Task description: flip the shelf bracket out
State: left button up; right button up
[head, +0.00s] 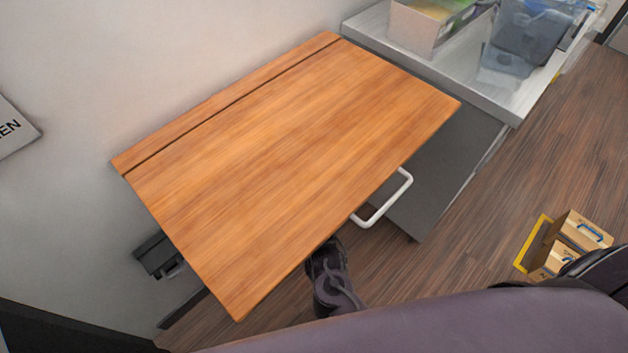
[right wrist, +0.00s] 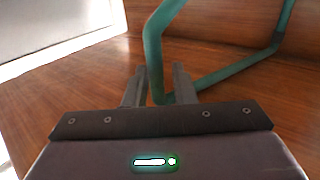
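In the head view a wooden shelf board (head: 290,160) stands out from the wall. A white U-shaped bar (head: 387,203) shows past its right edge. In the right wrist view a teal bent bar (right wrist: 222,73), apparently the shelf bracket, runs in a U shape. My right gripper (right wrist: 160,82) has its two fingers apart, with the lower bend of the teal bar between them. I see a gap beside the bar, so the fingers do not look closed on it. I cannot tell whether the white and teal bars are the same piece. My left gripper is not in view.
A grey-topped counter (head: 365,25) with a box (head: 415,28) and a blue-grey bin (head: 530,35) stands at the upper right. Cartons (head: 583,232) sit on the floor at right. A dark wall fitting (head: 155,256) is left of the board.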

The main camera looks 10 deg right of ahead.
jog(key=shift+o, duration=0.6)
jog(key=shift+w+a+r+y, duration=0.1)
jog(key=shift+w+a+y, duration=0.05)
jog(key=shift+a, duration=0.45)
jog(key=shift+w+a+r+y, duration=0.1)
jog(key=shift+a+y, duration=0.05)
jog(key=shift+a, duration=0.4)
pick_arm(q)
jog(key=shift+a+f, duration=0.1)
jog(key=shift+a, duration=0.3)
pick_arm(e)
jog(key=shift+f, duration=0.1)
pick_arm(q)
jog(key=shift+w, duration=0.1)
pick_arm(e)
jog(key=shift+d+f, duration=0.1)
jog(key=shift+d, duration=0.05)
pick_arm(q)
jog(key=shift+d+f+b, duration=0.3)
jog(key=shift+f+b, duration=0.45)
pick_arm(e)
jog(key=s, duration=0.7)
jog(key=shift+s+a, duration=0.3)
jog(key=shift+s, duration=0.1)
